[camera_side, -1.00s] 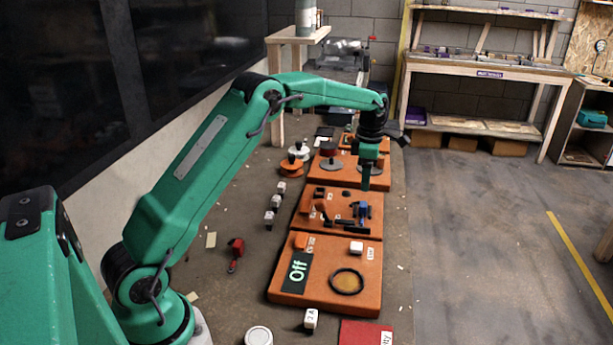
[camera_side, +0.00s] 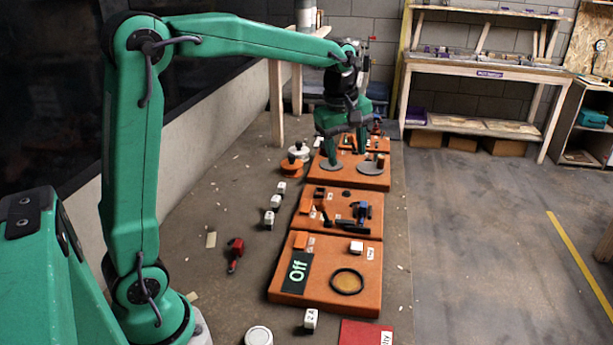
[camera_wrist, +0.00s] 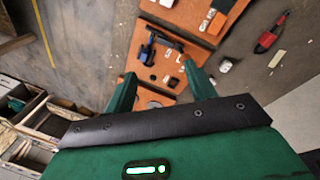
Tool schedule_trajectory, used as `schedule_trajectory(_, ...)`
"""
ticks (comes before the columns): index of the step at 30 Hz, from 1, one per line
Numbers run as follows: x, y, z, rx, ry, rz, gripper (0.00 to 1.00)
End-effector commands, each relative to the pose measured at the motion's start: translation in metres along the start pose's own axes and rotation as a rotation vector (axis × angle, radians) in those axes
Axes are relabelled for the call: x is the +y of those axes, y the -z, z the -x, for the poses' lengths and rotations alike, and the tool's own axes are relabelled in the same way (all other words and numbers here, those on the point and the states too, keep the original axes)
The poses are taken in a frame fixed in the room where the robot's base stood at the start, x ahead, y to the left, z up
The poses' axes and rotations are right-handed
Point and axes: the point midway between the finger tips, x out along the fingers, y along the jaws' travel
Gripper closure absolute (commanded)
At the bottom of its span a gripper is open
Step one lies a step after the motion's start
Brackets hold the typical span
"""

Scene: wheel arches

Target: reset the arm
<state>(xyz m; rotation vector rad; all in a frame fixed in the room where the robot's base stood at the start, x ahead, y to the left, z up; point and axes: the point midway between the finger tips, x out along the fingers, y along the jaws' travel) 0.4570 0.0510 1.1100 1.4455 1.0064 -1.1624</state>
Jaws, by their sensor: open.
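My arm is green with black joints. In the side view its upper link stands nearly upright and its forearm reaches right over the bench. My gripper (camera_side: 346,146) hangs at the forearm's end above the far orange boards, its two green fingers spread apart and nothing between them. In the wrist view the gripper (camera_wrist: 162,90) also shows open and empty, with boards beyond the fingers. I cannot tell its exact height above them.
Orange boards (camera_side: 311,290) lie in a row on the bench, with an "Off" panel (camera_side: 297,271) on the nearest. A blue and black part (camera_side: 361,212) sits on the middle board. White cubes (camera_side: 270,217) and a red tool (camera_side: 235,254) lie left. A wooden shelf (camera_side: 480,72) stands at the back right.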

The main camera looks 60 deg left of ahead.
Motion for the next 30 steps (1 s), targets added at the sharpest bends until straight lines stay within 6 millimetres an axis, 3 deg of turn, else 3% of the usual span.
schedule_trajectory(6,-0.038,-0.020,0.028,0.017,-0.055,-0.253,0.45)
schedule_trajectory(15,-0.093,-0.045,0.049,0.059,-0.119,-0.603,0.45)
schedule_trajectory(30,-0.188,-0.079,0.047,0.173,-0.204,-1.173,0.45)
